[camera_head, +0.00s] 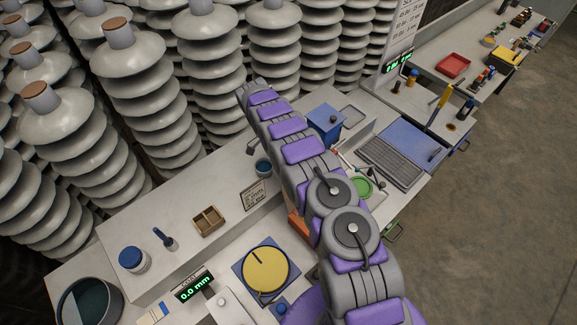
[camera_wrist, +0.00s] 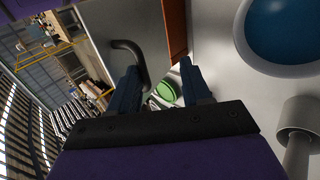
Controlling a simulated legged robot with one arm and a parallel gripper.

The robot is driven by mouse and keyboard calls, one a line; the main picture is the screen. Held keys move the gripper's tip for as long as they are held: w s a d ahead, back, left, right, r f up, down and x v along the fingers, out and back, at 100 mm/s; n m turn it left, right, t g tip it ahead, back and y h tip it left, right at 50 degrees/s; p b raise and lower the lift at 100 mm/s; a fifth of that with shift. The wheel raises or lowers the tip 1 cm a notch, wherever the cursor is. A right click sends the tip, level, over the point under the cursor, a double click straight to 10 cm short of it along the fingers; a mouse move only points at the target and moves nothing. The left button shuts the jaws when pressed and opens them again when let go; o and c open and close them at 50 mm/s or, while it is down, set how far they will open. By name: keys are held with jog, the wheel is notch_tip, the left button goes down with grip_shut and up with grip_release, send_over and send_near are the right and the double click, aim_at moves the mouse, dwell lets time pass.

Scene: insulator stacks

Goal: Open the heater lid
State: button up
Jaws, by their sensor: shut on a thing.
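My gripper (camera_wrist: 158,66) shows in the wrist view as two dark blue fingers with space visible between them. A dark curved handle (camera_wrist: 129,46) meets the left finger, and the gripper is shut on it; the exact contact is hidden. The handle is on a grey panel (camera_wrist: 108,18), which appears to be the heater lid. An orange-brown panel (camera_wrist: 175,28) stands beside it; part of an orange panel (camera_head: 299,226) also shows in the head view. There my own arm hides the fingers and most of the heater, so I cannot tell how far the lid is open.
A blue-filled round vessel (camera_wrist: 285,32) is at the wrist view's upper right. A green dish (camera_head: 361,187) is right of my arm. A blue box (camera_head: 324,122) stands behind it. A yellow round dial (camera_head: 266,269) lies left. Tall insulator stacks (camera_head: 130,75) line the bench's back.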

jog(key=shift+d+f, duration=0.1)
jog(key=shift+d, duration=0.1)
dwell(0.5)
jog(key=s+d+r, duration=0.1)
jog(key=s+r, duration=0.1)
jog(key=s, duration=0.6)
jog(key=s+d+r, duration=0.1)
jog(key=s+r, duration=0.2)
jog(key=s, duration=0.5)
dwell(0.6)
jog(key=shift+d, duration=0.1)
